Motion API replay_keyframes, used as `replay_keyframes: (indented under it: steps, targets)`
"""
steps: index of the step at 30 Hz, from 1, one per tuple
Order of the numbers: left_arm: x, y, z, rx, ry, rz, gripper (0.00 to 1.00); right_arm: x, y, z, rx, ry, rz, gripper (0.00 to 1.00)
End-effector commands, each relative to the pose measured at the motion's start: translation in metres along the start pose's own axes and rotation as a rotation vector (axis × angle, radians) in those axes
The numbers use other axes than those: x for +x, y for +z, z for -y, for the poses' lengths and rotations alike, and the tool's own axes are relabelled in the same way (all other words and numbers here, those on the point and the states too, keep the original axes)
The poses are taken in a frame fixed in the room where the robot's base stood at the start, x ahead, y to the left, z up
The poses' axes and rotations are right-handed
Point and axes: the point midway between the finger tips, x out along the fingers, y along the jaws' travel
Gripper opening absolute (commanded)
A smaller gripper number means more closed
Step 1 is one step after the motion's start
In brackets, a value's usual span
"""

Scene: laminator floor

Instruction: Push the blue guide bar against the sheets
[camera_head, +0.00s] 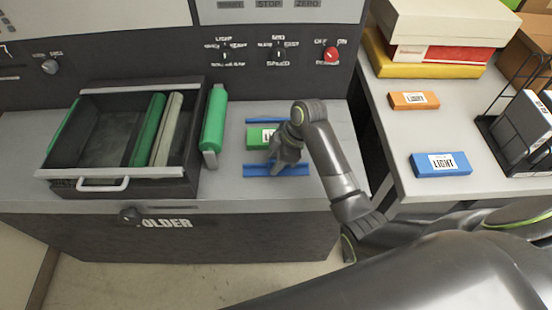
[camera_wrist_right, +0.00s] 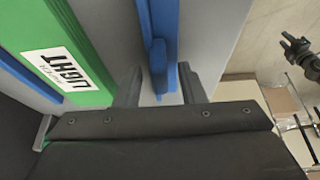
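A green pack of sheets (camera_head: 257,142) with a white "LIGHT" label lies on the grey machine top. It also shows in the right wrist view (camera_wrist_right: 40,20). A near blue guide bar (camera_head: 258,171) runs along its front side, with a grey gap between them in the right wrist view (camera_wrist_right: 158,20). My right gripper (camera_wrist_right: 160,90) is over this bar. Its fingers are open, one on each side of the bar's upright blue tab (camera_wrist_right: 158,60). My left gripper (camera_wrist_right: 287,45) shows small at the right wrist view's upper right, its fingers apparently spread.
Another blue bar (camera_head: 260,120) lies behind the sheets. Control knobs (camera_head: 278,55) are on the back panel. A side table (camera_head: 405,130) at right bears blue (camera_head: 425,168) and orange (camera_head: 400,102) packs.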

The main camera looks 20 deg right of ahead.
Motion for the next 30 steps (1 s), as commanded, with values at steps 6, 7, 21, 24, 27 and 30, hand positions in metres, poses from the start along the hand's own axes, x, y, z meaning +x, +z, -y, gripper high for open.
replay_keyframes:
  steps: [6, 7, 21, 24, 27, 30]
  targets:
    - [0.0, 0.0, 0.002, 0.001, -0.002, 0.0, 0.36, 0.001, 0.0, 0.0, 0.0, 0.001, 0.0, 0.36]
    - [0.0, 0.0, 0.002, 0.001, -0.002, 0.0, 0.36, 0.001, 0.0, 0.0, 0.0, 0.0, 0.0, 0.36]
    - [0.0, 0.0, 0.002, 0.001, -0.003, -0.001, 0.36, 0.001, 0.0, 0.001, 0.0, -0.002, -0.001, 0.0]
    - [0.001, 0.0, 0.002, 0.001, -0.003, -0.001, 0.36, 0.002, 0.0, -0.001, -0.001, -0.003, 0.0, 0.0]
    - [0.005, 0.0, 0.002, 0.001, -0.003, -0.001, 0.36, 0.003, 0.001, -0.011, -0.002, -0.003, 0.0, 0.0]
    - [0.01, 0.001, 0.002, 0.001, -0.003, 0.0, 0.36, 0.004, 0.001, -0.027, -0.003, -0.001, 0.001, 0.0]
